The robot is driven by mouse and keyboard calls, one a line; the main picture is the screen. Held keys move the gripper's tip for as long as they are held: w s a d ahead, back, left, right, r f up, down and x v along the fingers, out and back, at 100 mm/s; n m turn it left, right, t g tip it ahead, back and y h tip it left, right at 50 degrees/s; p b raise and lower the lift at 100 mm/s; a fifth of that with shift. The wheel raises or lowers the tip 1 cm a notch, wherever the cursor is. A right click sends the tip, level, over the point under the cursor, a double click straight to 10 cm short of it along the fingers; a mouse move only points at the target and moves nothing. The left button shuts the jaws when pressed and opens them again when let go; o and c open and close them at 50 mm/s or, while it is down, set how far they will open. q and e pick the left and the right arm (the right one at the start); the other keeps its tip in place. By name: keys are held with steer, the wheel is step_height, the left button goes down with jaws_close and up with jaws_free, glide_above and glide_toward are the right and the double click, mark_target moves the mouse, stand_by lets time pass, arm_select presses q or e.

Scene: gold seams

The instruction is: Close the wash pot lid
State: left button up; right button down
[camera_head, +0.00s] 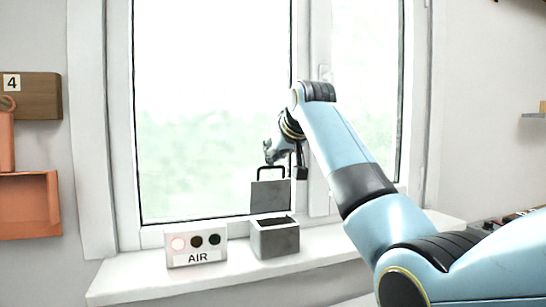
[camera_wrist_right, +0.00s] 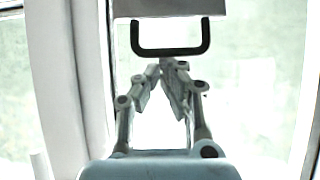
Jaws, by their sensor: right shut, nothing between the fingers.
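The wash pot (camera_head: 275,241) is a grey open-topped box on the white window sill. Its lid (camera_head: 271,196) is a flat grey plate standing upright at the pot's back edge, so the pot is open and its inside looks dark. A black handle (camera_head: 271,169) is at the lid's upper edge. My right gripper (camera_head: 268,154) is just above the handle. In the right wrist view, the shut, empty fingertips (camera_wrist_right: 166,68) are close to the handle (camera_wrist_right: 170,52), with the lid (camera_wrist_right: 170,8) beyond; I cannot tell whether they touch. My left gripper is not in view.
A white box marked AIR (camera_head: 196,246) with one lit and two dark round lights stands left of the pot. The window (camera_head: 212,110) is close behind. An orange holder (camera_head: 30,205) and a wooden block marked 4 (camera_head: 38,96) are on the left wall.

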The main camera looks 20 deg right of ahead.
arm_select(q)
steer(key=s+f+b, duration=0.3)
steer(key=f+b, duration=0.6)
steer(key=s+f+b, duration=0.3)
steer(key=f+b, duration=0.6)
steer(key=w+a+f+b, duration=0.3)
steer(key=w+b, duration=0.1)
steer(key=b, duration=0.1)
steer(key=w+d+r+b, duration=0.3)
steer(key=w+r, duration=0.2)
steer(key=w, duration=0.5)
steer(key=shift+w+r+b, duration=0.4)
arm_select(e)
steer(key=s+f+t, duration=0.6)
steer(key=f, duration=0.1)
steer(key=s+f+t, duration=0.7)
steer(key=shift+d+t, duration=0.2)
steer(key=shift+t, duration=0.1)
steer(key=shift+w, duration=0.1)
